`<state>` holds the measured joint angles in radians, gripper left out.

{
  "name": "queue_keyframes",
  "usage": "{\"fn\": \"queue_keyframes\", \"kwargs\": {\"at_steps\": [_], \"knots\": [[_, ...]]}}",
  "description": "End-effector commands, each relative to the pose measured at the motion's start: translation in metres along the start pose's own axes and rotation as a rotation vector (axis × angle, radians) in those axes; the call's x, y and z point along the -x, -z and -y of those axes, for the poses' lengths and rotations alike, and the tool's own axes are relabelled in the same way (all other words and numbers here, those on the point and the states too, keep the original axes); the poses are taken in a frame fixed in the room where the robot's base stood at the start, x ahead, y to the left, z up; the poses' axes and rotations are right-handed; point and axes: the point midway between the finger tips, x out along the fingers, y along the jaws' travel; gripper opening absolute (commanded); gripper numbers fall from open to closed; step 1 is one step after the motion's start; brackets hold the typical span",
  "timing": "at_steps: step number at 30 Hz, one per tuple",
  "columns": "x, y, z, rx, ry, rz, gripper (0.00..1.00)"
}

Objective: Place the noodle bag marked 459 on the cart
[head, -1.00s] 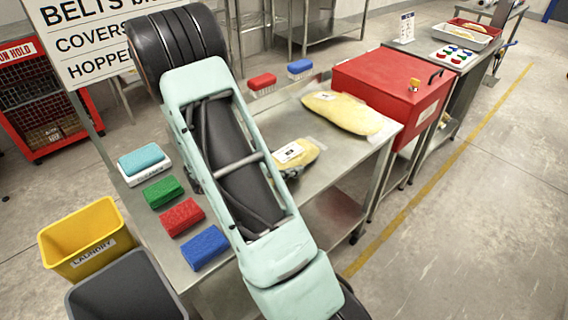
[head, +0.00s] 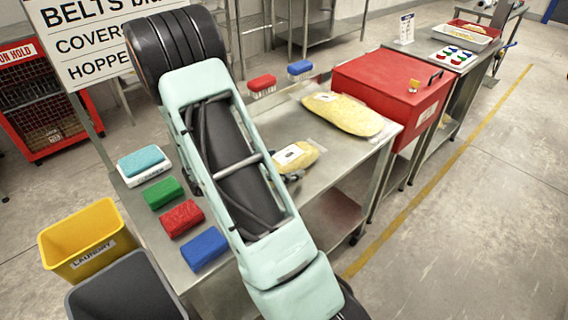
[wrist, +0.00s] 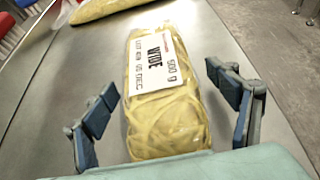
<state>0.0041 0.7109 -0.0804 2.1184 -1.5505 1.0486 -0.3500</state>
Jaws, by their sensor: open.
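A clear bag of yellow noodles (wrist: 165,115) with a white label lies on the steel table, between my gripper's spread fingers in the wrist view. The label reads "WIDE" and "500 g"; I cannot make out a 459. My gripper (wrist: 166,103) is open, one finger pair on each side of the bag, with gaps showing. In the head view the same bag (head: 300,155) shows partly beside my arm, which hides most of my gripper. A larger noodle bag (head: 345,113) lies farther back on the table. I cannot tell which thing is the cart.
Red, green and blue blocks and a teal-topped white block line the steel table's (head: 245,270) left side. A red lidded box (head: 385,85) stands beyond the larger bag. A yellow laundry bin (head: 88,240) and a grey bin stand at left. A red wire rack (head: 40,105) is behind.

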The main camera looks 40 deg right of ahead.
Motion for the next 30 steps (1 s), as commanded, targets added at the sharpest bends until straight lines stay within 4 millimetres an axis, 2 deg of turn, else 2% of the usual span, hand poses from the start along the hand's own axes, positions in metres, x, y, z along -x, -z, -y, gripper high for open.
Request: {"fn": "queue_keyframes", "kwargs": {"at_steps": [9, 15, 21, 30], "knots": [[0.070, 0.000, -0.003, 0.001, -0.009, -0.002, 0.80], [0.103, 0.000, -0.001, 0.001, -0.005, -0.001, 0.80], [0.115, 0.001, 0.000, 0.001, -0.003, -0.002, 0.80], [0.116, 0.001, 0.000, 0.001, -0.002, -0.001, 0.80]]}}
